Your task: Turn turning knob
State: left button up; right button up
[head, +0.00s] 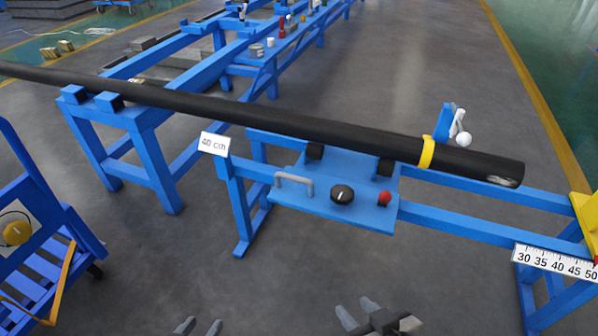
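A round black knob (342,194) with a short white pointer line sits on the blue panel (315,203) of the blue stand, in the middle of the head view. A small red knob or button (384,198) is to its right and a grey handle (294,183) to its left. My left gripper (199,327) shows only its fingertips at the bottom edge, spread apart with nothing between them. My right gripper (357,312) is at the bottom, below the panel and apart from it. Its fingers are apart and empty.
A long black pipe (270,122) with a yellow band (427,152) lies across the stands above the panel. A blue cart (45,245) is at the far left. Floor between is clear.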

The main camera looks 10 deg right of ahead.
aim_at(341, 194)
jog(key=z, duration=0.15)
jog(key=i, duration=1.15)
jog(key=z, duration=0.75)
